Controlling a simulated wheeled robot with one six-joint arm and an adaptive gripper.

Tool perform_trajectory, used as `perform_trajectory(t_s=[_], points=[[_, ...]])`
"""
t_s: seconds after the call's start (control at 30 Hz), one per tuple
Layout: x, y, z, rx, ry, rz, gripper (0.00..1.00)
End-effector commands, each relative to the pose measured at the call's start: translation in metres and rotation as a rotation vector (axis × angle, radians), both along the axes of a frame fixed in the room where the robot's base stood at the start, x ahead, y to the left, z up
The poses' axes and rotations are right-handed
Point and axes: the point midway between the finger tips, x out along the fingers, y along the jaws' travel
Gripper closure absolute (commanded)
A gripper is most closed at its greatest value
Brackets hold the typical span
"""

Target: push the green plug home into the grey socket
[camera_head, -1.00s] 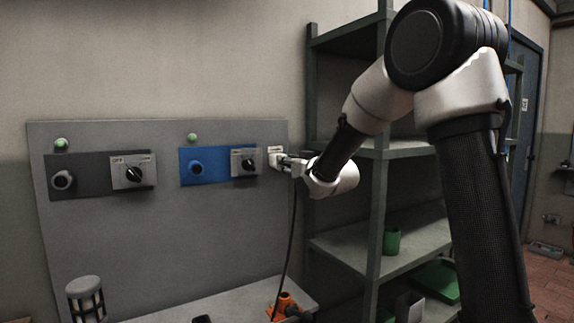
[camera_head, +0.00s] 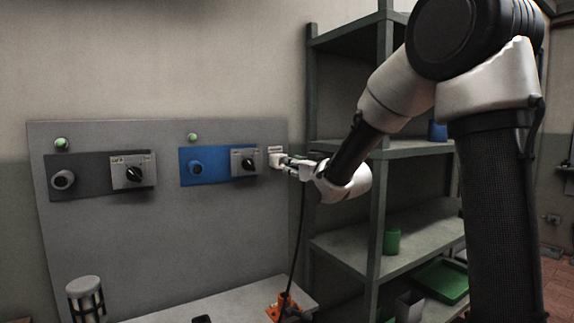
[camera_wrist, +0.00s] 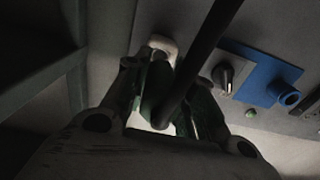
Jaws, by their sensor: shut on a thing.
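The grey socket (camera_head: 62,180) is a round, dark-centred port on a dark grey plate at the left of the upright panel. My gripper (camera_head: 284,160) is at the panel's right edge, well to the right of the grey socket. In the wrist view my gripper (camera_wrist: 165,75) is shut on a dark green piece (camera_wrist: 156,84), which looks like the green plug. A black cable (camera_wrist: 205,45) runs from between the fingers. In the head view the plug is hidden by the fingers, and the cable hangs down from the gripper.
A blue socket (camera_head: 197,167) on a blue plate lies between the gripper and the grey socket. Rotary switches (camera_head: 133,173) and green lamps are also on the panel (camera_head: 150,240). A shelf rack (camera_head: 378,210) stands right. An orange item (camera_head: 282,307) and a caged lamp (camera_head: 86,297) sit below.

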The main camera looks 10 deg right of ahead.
Motion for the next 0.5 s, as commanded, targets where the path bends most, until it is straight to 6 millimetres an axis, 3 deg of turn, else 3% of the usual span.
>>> perform_trajectory(t_s=[0.5], points=[[-0.016,-0.005,0.0,0.0,-0.001,0.0,1.0]])
